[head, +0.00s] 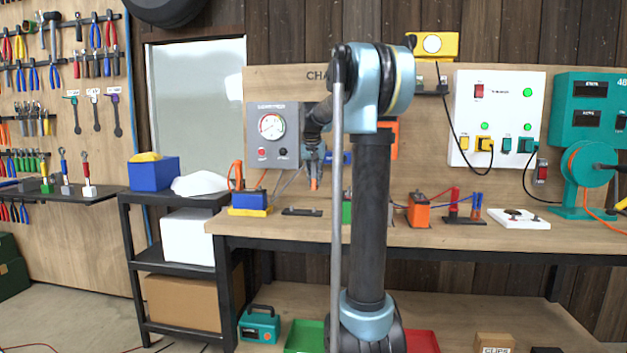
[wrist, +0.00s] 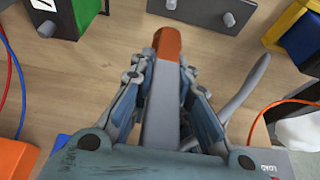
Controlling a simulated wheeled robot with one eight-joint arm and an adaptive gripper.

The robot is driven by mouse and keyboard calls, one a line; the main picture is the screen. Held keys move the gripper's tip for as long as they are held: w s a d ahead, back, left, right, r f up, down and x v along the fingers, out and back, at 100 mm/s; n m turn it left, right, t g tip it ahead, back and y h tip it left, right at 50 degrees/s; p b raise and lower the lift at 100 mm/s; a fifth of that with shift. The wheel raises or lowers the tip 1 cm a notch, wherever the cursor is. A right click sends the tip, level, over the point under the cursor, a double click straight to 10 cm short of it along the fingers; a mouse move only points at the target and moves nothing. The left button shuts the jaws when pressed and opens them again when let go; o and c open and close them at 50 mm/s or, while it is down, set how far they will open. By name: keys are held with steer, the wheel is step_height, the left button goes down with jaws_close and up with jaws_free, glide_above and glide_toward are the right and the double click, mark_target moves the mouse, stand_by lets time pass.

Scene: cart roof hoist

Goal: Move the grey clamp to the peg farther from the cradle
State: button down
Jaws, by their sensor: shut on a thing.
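The grey clamp (wrist: 160,115), a grey bar with an orange tip, is between the fingers of my gripper (wrist: 160,90) in the wrist view. Its tip points toward the top of that view, over bare bench. In the head view my gripper (head: 314,172) hangs above the bench, with the orange tip below it. A dark block with two light grey pegs (wrist: 228,20) lies beyond the tip; this block (head: 302,211) shows low and flat in the head view. The clamp is apart from both pegs. I cannot tell which object is the cradle.
A blue box with a yellow base (head: 250,204) stands left of the block. A green box (wrist: 78,18) stands on its other side. A grey cable (wrist: 247,95) curves beside my gripper. Red and blue cables lie around.

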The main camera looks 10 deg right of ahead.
steer(key=shift+a+f, duration=0.1)
steer(key=shift+s+f, duration=0.1)
steer(key=shift+f, duration=2.7)
steer(key=shift+f, duration=1.55)
steer(key=c, duration=1.4)
jaws_free()
steer(key=shift+c, duration=0.2)
steer(key=v, duration=1.2)
steer(key=shift+f, duration=0.1)
